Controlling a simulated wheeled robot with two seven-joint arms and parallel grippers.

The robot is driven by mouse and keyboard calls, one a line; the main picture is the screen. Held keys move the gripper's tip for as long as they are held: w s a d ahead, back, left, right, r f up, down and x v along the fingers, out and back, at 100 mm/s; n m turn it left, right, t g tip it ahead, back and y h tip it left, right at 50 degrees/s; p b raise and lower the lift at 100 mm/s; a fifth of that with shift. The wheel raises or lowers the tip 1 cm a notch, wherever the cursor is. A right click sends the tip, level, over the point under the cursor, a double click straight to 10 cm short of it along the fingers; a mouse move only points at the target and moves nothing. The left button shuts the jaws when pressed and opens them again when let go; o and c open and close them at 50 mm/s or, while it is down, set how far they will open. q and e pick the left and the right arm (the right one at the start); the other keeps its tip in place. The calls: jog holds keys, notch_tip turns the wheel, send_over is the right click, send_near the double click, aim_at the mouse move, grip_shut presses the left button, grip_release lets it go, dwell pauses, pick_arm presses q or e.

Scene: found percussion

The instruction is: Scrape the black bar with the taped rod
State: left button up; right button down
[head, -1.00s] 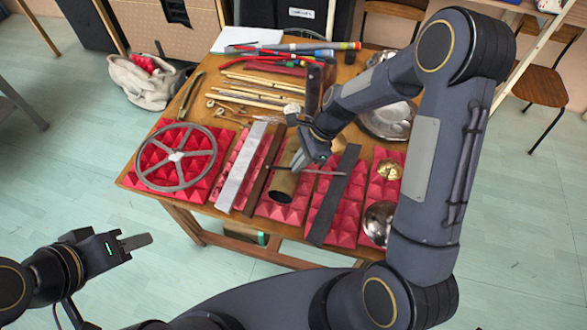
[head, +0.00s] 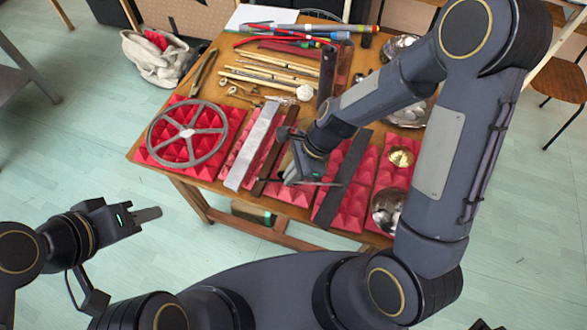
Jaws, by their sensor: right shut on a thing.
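The black bar (head: 352,157) lies lengthwise on red pyramid foam, right of the middle of the table. My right gripper (head: 303,177), on the arm coming from the right, is shut on the taped rod (head: 330,184) just left of the bar. The rod is thin and dark and points right, nearly level. Its right end overlaps the middle of the bar; I cannot tell whether it touches. The gripper hides the rod's middle and most of a tube beneath. My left gripper (head: 147,216) is over the floor at lower left, away from the table; its jaw opening is unclear.
Left of the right gripper lie a brown bar (head: 268,170), a silver bar (head: 248,150) and a spoked wheel (head: 188,133) on red foam. Metal bowls (head: 388,210) sit on the right. Sticks (head: 262,80) and mallets lie at the back. My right arm blocks the table's right side.

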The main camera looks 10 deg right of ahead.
notch_tip(320, 180, up, 6)
jog(key=p, duration=0.6)
jog(key=shift+r, duration=0.1)
